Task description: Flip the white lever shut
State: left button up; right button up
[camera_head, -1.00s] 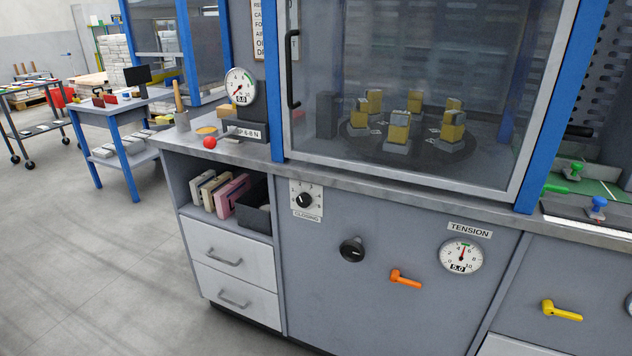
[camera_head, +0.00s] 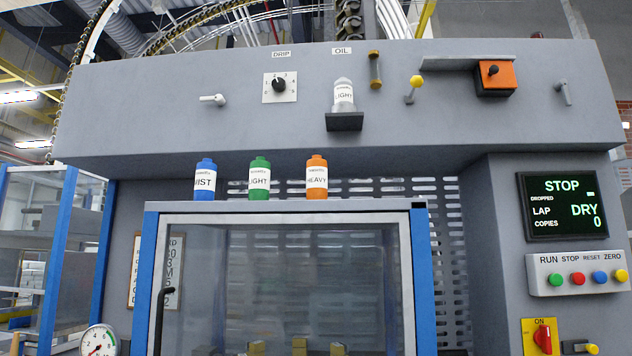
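A white lever (camera_head: 213,100) sits on the upper grey panel, left of the DRIP dial. Its handle points left, roughly level, with its round hub at the right end. It stands clear of other things. A grey lever (camera_head: 563,92) sits at the far right of the same panel and hangs roughly upright. Neither of my grippers is in view.
The DRIP dial (camera_head: 279,86) and a white bottle (camera_head: 343,95) on a small shelf are right of the white lever. Blue (camera_head: 205,180), green (camera_head: 259,178) and orange (camera_head: 316,177) bottles stand on the cabinet top below. A STOP screen (camera_head: 562,205) is at right.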

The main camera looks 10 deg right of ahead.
aim_at(219, 97)
jog(key=u, duration=1.7)
jog(key=i, duration=1.25)
jog(key=z, duration=1.3)
jog(key=i, duration=0.3)
jog(key=z, duration=0.9)
